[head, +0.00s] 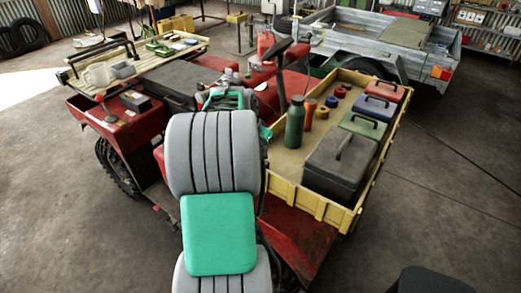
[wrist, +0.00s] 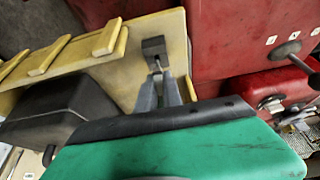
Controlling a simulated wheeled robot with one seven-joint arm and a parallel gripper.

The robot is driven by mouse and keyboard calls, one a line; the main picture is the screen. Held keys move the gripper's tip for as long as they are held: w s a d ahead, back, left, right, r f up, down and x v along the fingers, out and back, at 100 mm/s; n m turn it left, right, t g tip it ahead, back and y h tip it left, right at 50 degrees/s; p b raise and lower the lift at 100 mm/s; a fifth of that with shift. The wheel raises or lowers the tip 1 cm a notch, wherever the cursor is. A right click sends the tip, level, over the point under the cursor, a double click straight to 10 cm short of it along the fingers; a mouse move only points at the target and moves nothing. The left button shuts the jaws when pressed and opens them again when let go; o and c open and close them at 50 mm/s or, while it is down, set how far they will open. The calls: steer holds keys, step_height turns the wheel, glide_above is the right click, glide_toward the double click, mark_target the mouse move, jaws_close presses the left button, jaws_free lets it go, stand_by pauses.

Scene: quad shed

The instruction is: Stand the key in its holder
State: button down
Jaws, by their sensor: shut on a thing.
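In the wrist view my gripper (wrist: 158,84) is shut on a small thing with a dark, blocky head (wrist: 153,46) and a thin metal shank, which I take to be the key. The dark head sticks out beyond the fingertips, over a yellow wooden board. My arm hides the fingertips and the key in the head view. I cannot make out the key's holder for certain in either view.
A yellow cargo bed (head: 290,165) holds a green bottle (head: 295,122), a black toolbox (head: 340,163) and several coloured cases. The red quad (head: 205,62) surrounds my arm. A wooden rack (head: 160,57) carries tools. A grey trailer (head: 365,40) stands behind.

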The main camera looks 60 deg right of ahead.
steer(key=shift+f+b, duration=1.2)
steer(key=shift+f, duration=0.4)
steer(key=c, duration=1.4)
jaws_free()
steer(key=shift+r, duration=0.1)
steer(key=v, duration=0.8)
steer(key=w+a+n+t+y, duration=0.15)
steer(key=w+a+n, duration=0.45)
steer(key=a, duration=0.6)
steer(key=w+a+n+t, duration=0.2)
steer(key=w+a+n, duration=0.4)
steer(key=a, duration=0.7)
steer(key=s+a+f+n+y, duration=0.1)
steer(key=a+n, duration=0.3)
steer(key=a, duration=0.6)
steer(key=s+a+f+n+y, duration=0.1)
steer(key=a+n, duration=0.3)
steer(key=a, duration=0.7)
steer(key=shift+s+f+y+b, duration=0.35)
steer(key=shift+f+y, duration=0.1)
steer(key=shift+f, duration=0.35)
